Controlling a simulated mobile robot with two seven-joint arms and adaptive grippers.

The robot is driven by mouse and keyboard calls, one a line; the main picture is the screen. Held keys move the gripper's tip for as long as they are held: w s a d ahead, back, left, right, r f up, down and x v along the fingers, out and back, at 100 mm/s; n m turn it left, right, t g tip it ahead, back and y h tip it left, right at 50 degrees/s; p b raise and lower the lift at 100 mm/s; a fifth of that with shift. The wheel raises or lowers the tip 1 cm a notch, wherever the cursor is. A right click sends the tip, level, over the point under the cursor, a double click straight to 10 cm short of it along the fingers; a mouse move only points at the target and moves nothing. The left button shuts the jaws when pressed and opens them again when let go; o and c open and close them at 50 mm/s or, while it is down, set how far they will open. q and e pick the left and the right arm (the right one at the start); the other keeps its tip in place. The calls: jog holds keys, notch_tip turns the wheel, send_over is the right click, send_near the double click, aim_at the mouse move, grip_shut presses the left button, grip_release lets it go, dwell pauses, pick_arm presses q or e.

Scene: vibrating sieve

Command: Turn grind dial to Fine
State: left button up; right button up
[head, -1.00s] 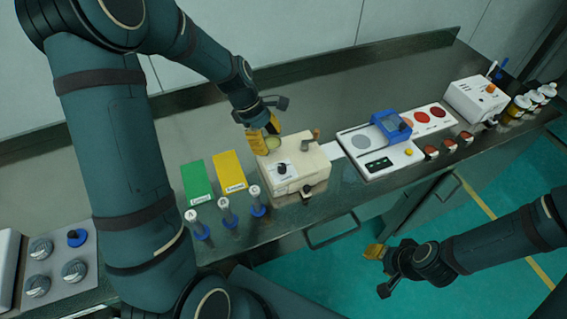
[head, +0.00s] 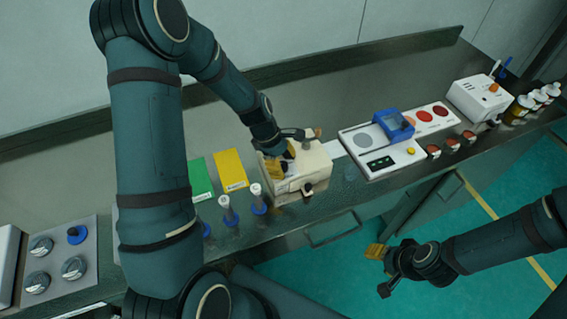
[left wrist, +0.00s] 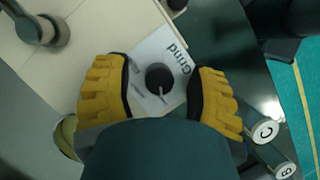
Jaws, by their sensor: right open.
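The grind dial (left wrist: 159,78) is a round black knob with a light pointer line, on a white plate (left wrist: 165,50) lettered "Grind". In the head view the dial is hidden by my left gripper (head: 282,158), which is over the cream grinder box (head: 312,178). In the left wrist view my left gripper (left wrist: 158,92) is open, with one yellow finger on each side of the dial and a gap to both. The dial setting is not readable. My right gripper (head: 379,270) is open and empty, out over the green floor.
A white panel with a blue device (head: 392,125) is to the right. The counter behind is clear.

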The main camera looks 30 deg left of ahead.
pick_arm(q)
grip_shut()
